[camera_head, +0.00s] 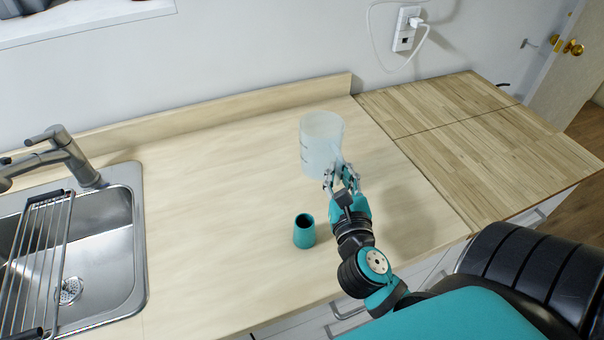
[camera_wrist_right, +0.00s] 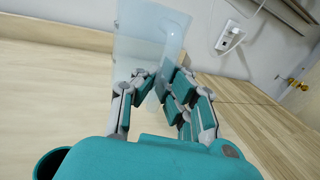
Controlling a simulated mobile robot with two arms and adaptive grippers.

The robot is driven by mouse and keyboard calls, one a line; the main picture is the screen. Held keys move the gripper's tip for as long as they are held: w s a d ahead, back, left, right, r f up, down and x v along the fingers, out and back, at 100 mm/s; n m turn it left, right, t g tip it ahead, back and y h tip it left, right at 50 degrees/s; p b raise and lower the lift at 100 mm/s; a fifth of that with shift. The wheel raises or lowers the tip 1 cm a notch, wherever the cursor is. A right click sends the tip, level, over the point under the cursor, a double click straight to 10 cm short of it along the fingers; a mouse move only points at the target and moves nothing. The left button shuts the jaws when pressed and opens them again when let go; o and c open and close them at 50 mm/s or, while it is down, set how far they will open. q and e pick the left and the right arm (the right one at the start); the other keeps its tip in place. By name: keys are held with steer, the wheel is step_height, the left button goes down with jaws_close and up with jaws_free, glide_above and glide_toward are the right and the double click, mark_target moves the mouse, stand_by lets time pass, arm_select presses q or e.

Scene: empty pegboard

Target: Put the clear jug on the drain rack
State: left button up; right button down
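The clear jug (camera_head: 320,138) is a translucent, pale bluish vessel standing upright on the counter near the back wall, right of the middle. It also shows in the right wrist view (camera_wrist_right: 146,48). My right gripper (camera_head: 340,178) is at the jug's near right side, by its handle. In the right wrist view the gripper's fingers (camera_wrist_right: 153,86) lean in close to the handle side. Whether they press on it is unclear. The drain rack (camera_head: 38,262) is a wire rack with dark ends lying over the left part of the sink. My left gripper is out of view.
A teal cup (camera_head: 304,232) stands on the counter just left of my right forearm. The steel sink (camera_head: 126,262) with its faucet (camera_head: 68,158) is at the left. The counter between sink and jug is clear. A wall outlet (camera_head: 405,30) with a plugged cord is behind.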

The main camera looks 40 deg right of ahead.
step_height(320, 180, down, 9)
steer(key=b, duration=0.3)
steer(key=shift+f, duration=0.15)
steer(key=shift+s+f, duration=0.1)
steer(key=shift+f, duration=0.05)
steer(key=c, duration=1.5)
jaws_free()
